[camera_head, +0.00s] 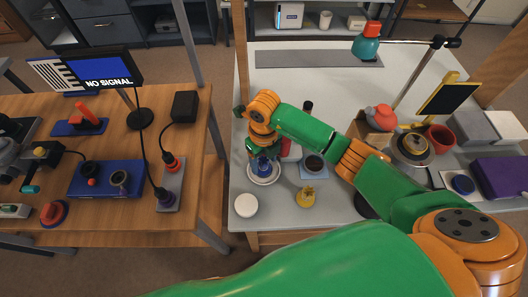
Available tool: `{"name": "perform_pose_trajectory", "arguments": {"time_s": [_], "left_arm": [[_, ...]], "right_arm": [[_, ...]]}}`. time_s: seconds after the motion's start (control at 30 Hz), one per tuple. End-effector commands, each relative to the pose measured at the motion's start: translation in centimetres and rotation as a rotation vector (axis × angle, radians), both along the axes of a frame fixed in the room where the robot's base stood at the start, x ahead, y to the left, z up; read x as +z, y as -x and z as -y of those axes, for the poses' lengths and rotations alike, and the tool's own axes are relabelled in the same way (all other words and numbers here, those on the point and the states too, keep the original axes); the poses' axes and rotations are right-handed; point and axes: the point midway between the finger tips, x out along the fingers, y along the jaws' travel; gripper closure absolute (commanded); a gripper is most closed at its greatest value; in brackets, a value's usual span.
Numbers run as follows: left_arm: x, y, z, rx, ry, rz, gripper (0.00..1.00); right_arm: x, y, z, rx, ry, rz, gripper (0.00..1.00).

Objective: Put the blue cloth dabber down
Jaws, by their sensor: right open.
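A blue object (263,167), which looks like the blue cloth dabber, sits over a round white dish (251,179) near the left edge of the grey table. My right gripper (260,154) is open and points down right above the blue object, close around its top. The gripper partly covers the object, so I cannot tell whether the fingers touch it. My left gripper is not in view.
A white round item (246,206) and a yellow item (306,198) lie in front of the dish. A dark cup (314,164) on a pale blue square is to its right. A wooden bench (70,215) with equipment stands left, across a gap.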

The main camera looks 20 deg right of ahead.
Motion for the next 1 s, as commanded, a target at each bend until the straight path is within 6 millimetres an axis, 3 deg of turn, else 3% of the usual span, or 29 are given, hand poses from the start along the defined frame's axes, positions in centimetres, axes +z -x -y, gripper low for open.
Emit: {"name": "perform_pose_trajectory", "arguments": {"time_s": [0.27, 0.47, 0.6, 1.0], "left_arm": [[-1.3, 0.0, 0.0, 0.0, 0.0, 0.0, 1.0], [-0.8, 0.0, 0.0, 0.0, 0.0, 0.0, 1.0], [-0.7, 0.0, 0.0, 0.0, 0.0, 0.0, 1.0], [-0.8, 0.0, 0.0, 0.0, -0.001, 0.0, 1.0]], "right_arm": [[6.4, -0.2, 0.0, 0.002, -0.002, 0.01, 0.34], [10.9, -0.2, 0.0, 0.001, 0.002, 0.007, 0.34], [11.7, -0.1, 0.0, -0.001, 0.001, 0.004, 0.34], [11.7, -0.1, 0.0, 0.0, 0.0, 0.002, 0.34]]}}
